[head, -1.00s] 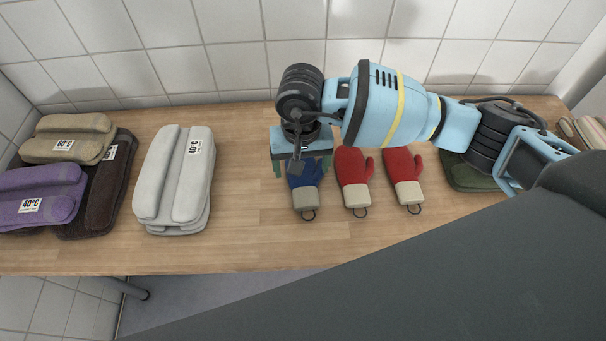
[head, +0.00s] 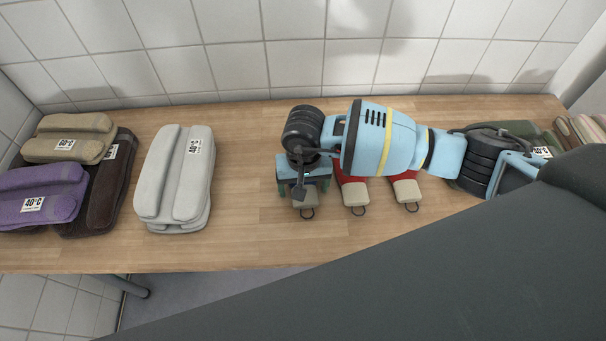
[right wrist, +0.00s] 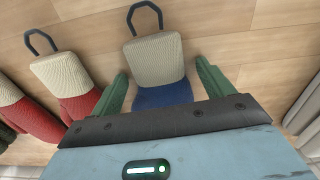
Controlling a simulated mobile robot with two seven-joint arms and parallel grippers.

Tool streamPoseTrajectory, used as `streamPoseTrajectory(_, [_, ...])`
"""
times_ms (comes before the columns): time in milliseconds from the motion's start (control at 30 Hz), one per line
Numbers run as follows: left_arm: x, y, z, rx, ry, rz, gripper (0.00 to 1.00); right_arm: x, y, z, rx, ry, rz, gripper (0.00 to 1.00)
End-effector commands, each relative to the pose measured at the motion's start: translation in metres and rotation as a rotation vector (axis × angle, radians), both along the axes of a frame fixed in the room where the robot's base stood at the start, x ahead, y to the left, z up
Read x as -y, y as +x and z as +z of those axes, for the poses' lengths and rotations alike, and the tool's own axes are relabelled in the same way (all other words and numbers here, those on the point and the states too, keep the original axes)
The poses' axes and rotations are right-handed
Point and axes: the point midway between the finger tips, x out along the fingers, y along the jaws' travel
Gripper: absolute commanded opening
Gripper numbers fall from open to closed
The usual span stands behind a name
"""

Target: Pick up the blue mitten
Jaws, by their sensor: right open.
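The blue mitten lies flat on the wooden table with its cream cuff (head: 305,201) and dark loop toward the front edge. In the head view my right gripper (head: 303,188) hides its blue part. In the right wrist view the blue part (right wrist: 162,96) and cuff show between the two green fingers of my right gripper (right wrist: 162,70). The fingers are apart, one on each side of the mitten, with a gap on both sides. My left gripper is not in view.
Two red mittens (head: 355,195) (head: 407,190) lie close by on the right, partly under my arm. A grey folded stack (head: 172,180) stands to the left, with purple (head: 40,195), brown and beige (head: 68,138) folded items beyond. A tiled wall is behind. Bare table lies between stack and mitten.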

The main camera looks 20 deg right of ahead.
Motion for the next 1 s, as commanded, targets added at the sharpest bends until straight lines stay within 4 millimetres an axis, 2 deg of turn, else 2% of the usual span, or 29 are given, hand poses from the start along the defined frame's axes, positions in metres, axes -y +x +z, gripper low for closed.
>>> streamPoseTrajectory(133, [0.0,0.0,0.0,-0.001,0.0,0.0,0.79,0.0,0.0,0.0,0.0,0.0,0.0,0.8])
streamPoseTrajectory(500, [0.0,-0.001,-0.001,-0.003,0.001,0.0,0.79,0.0,0.0,0.001,0.0,0.0,0.0,0.32])
streamPoseTrajectory(833, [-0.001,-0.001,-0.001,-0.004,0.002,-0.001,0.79,0.0,0.0,0.002,0.001,0.0,-0.001,0.32])
streamPoseTrajectory(1000, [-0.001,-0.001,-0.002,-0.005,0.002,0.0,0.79,0.001,0.001,0.011,0.001,0.0,-0.001,0.32])
